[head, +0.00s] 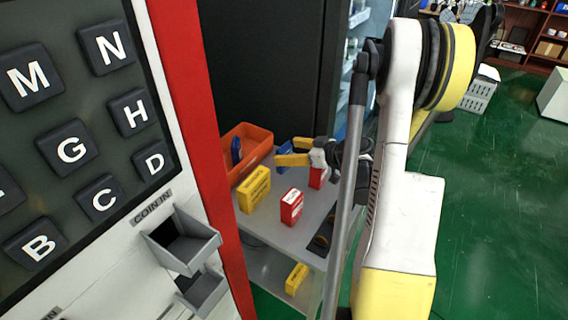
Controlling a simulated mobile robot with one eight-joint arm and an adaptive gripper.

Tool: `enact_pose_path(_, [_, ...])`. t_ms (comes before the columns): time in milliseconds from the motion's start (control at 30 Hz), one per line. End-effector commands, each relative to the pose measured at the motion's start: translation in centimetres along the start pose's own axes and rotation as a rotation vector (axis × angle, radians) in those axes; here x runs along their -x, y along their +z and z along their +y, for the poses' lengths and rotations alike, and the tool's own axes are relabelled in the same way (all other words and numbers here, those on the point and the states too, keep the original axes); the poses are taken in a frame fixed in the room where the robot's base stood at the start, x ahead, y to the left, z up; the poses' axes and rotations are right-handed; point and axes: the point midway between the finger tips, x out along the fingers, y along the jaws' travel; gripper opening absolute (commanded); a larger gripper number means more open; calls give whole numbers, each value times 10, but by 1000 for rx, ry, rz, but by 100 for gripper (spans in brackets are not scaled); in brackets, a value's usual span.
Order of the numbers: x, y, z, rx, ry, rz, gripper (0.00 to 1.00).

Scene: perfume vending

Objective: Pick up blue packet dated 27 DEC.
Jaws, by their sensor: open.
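A blue packet (284,149) stands on the grey table, partly hidden by my gripper; its date cannot be read. My gripper (280,153) has yellow fingers, points left and is open, with the blue packet showing between or just behind its fingers. I cannot tell whether they touch it. Another blue object (236,151) sits inside an orange bin (262,149) to the left; I cannot tell whether it is a packet.
The grey table (270,222) also holds a yellow packet (254,190), a red packet (291,207) and another red packet (316,177) beside my gripper. A yellow packet (296,279) lies on the lower shelf. The vending machine (215,150) stands close on the left.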

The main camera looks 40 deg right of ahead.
Motion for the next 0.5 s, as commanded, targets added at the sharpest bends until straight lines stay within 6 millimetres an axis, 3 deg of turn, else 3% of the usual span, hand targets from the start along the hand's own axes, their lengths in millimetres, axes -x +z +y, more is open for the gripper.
enact_pose_path(267, [-4,-1,0,0,1,0,78])
enact_pose_path(433, [-4,-1,0,0,1,0,26])
enact_pose_path(467, [-4,-1,0,0,1,0,19])
enact_pose_path(500, [-4,-1,0,0,1,0,19])
